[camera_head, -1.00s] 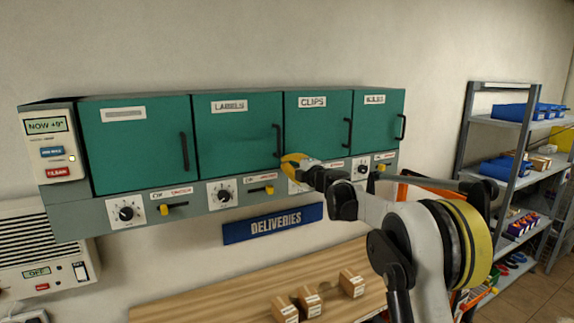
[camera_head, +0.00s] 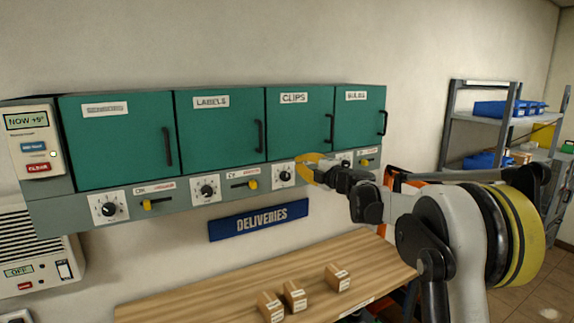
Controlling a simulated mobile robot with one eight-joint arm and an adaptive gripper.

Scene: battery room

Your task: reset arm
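My gripper (camera_head: 308,168) has yellow fingers and is in front of the control strip under the green cabinets, below the CLIPS door (camera_head: 299,116). The fingers overlap the strip beside a dial (camera_head: 284,175). I cannot tell whether they touch it, or whether they are open or shut. No held object shows. My arm stretches left from the lower right, across the wall and the end of the table.
The LABELS door (camera_head: 219,127) and BULBS door (camera_head: 358,118) look shut. A wooden table (camera_head: 190,309) bears small cardboard boxes (camera_head: 294,296). A blue DELIVERIES sign (camera_head: 258,220) hangs above it. A metal shelf (camera_head: 448,130) with blue bins stands at right.

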